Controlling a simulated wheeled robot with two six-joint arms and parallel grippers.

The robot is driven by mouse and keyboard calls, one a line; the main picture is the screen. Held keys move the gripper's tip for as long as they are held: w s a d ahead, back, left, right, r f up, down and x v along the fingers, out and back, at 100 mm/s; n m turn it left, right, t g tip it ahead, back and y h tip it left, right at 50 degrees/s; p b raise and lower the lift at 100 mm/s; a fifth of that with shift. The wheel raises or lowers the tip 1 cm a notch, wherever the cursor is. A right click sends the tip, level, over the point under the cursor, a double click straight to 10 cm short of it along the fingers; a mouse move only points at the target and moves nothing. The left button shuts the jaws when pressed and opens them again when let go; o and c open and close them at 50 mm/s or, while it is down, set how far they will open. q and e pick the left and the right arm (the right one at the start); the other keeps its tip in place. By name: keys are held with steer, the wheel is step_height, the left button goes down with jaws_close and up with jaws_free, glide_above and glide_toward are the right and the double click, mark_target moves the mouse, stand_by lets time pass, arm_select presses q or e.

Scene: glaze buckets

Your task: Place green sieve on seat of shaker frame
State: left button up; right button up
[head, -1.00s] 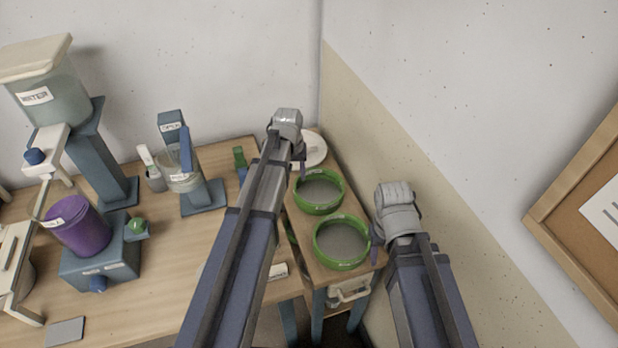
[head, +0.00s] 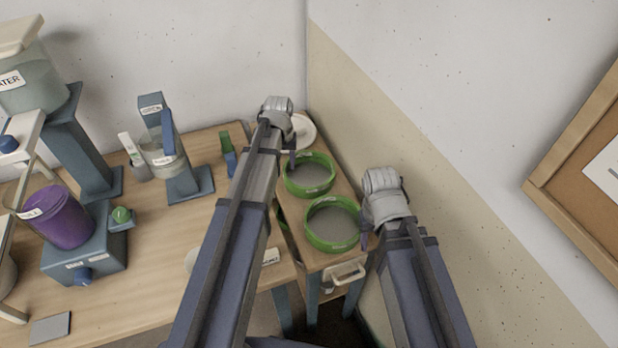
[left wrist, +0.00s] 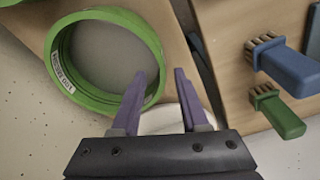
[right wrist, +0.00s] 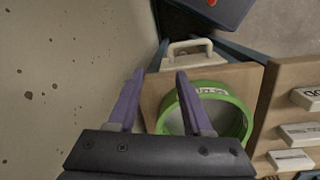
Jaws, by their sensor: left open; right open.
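Two green sieves with grey mesh lie on a small wooden side stand: the far sieve (head: 309,187) and the near sieve (head: 329,240). My left gripper (head: 278,146) is open and empty at the far sieve's left side. In the left wrist view, the far sieve's rim (left wrist: 153,45) passes between its spread fingers (left wrist: 161,85). My right gripper (head: 366,236) is open and empty at the near sieve's right side. In the right wrist view, one finger (right wrist: 158,80) overlaps the near sieve (right wrist: 237,120). Contact cannot be told. I cannot identify the shaker frame's seat for certain.
A white round disc (head: 303,131) lies behind the far sieve. The workbench (head: 130,292) at left holds a purple bucket (head: 58,222) on a blue base, a water tank (head: 32,88), a blue stand (head: 186,183) and brushes (head: 228,152). The wall (head: 430,160) is close at right.

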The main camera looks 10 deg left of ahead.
mark_target(286, 168)
arm_select(q)
steer(key=f+b, duration=0.3)
steer(key=f, duration=0.1)
steer(key=shift+w+f, duration=0.1)
steer(key=shift+w, duration=0.2)
jaws_close()
stand_by(1.1)
